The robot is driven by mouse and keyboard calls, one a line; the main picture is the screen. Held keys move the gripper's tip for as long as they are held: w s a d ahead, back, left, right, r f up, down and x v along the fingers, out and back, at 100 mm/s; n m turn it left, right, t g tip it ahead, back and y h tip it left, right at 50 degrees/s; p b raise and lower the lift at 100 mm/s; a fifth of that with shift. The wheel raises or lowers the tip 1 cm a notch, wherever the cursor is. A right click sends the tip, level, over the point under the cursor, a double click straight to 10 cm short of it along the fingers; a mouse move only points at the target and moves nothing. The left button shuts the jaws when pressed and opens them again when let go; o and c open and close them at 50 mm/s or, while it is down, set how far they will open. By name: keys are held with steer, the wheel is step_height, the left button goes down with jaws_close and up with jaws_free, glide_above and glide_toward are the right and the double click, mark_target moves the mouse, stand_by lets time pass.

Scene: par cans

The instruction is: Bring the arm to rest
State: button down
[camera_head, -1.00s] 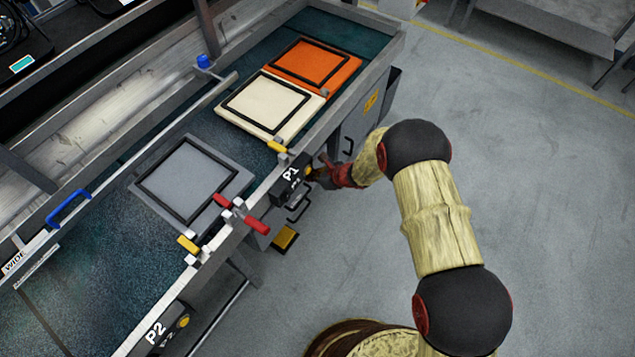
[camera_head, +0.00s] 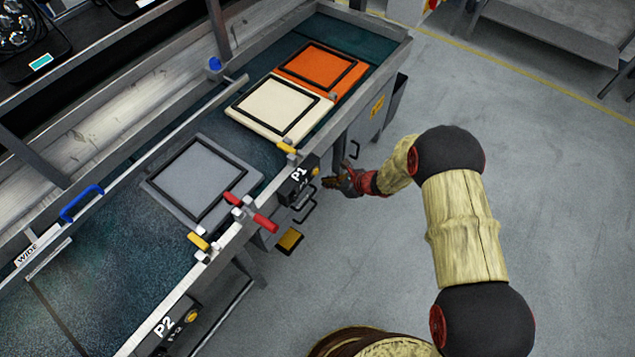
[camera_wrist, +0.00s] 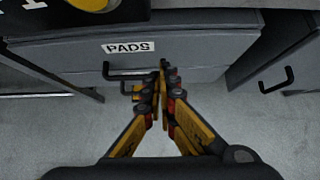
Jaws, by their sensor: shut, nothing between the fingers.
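My gripper (camera_head: 335,183) hangs in front of the bench's front side, over the grey floor, beside the P1 box (camera_head: 297,185). In the wrist view my gripper (camera_wrist: 163,72) has its fingertips together with nothing between them. Behind the fingertips is a grey drawer front (camera_wrist: 200,50) labelled PADS, with a black handle (camera_wrist: 135,73) just left of the fingers. I see no contact between the fingers and the handle, though the gap is hard to judge. My arm reaches in from the lower right of the head view.
The bench top (camera_head: 110,250) carries a grey framed panel (camera_head: 200,178), a cream one (camera_head: 275,105) and an orange one (camera_head: 318,65). A red-handled clamp (camera_head: 262,222) sticks out over the front edge. A yellow pedal (camera_head: 289,240) sits low below. The floor (camera_head: 560,200) at right is open.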

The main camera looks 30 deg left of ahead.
steer(key=p+v, duration=0.1)
steer(key=v, duration=0.6)
steer(key=shift+p, duration=0.4)
steer(key=shift+d+r, duration=0.1)
steer(key=shift+d, duration=0.05)
